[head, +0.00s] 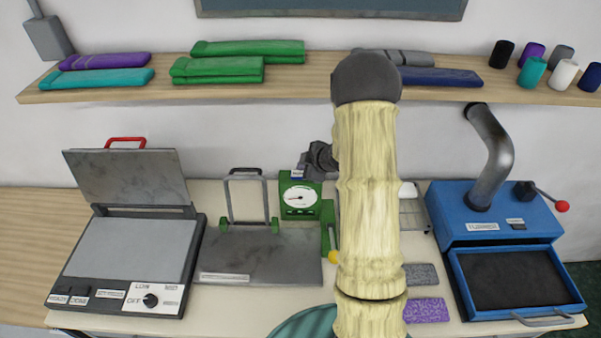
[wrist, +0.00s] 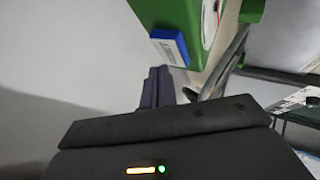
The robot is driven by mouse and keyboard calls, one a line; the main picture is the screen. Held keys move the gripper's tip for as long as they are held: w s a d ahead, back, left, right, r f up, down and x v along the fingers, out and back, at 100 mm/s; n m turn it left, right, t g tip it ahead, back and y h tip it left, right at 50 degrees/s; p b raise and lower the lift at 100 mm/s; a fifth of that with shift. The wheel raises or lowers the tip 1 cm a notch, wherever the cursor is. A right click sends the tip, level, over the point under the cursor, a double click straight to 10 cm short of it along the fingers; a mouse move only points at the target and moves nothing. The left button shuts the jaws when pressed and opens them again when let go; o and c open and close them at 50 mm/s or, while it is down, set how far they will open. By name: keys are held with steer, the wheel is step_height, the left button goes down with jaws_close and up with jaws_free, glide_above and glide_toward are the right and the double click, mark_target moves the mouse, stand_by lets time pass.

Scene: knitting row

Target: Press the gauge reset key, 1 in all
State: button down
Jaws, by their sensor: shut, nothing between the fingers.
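The green gauge (head: 299,197) with a white round dial stands at the back middle of the bench. It also shows in the wrist view (wrist: 165,12). Its blue key (wrist: 170,48) with a pale label sits on the green housing; in the head view only a bit of blue shows under my gripper. My gripper (head: 303,170) is shut and empty, at the top of the gauge. In the wrist view its dark fingertips (wrist: 157,72) are close beside the blue key. I cannot tell whether they touch it.
A flat grey plate (head: 260,258) with an upright handle frame is left of the gauge. A grey press (head: 130,240) with raised lid stands at far left, a blue machine (head: 495,225) with open drawer at right. A shelf (head: 300,88) runs above. My arm hides the middle.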

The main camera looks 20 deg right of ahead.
step_height(320, 180, up, 5)
steer(key=p, duration=0.5)
stand_by(0.8)
steer(key=shift+a+r, duration=0.1)
steer(key=shift+r, duration=0.05)
steer(key=s+a+r+m+g+h+b, duration=0.1)
steer(key=s+a+m+g+b, duration=0.2)
steer(key=s, duration=1)
steer(key=s+a+r+m+g+h+b, duration=0.2)
steer(key=s+a+m+g+b, duration=0.1)
steer(key=s+a+m, duration=0.6)
steer(key=s, duration=0.4)
steer(key=shift+a+m, duration=0.35)
steer(key=shift+m, duration=0.05)
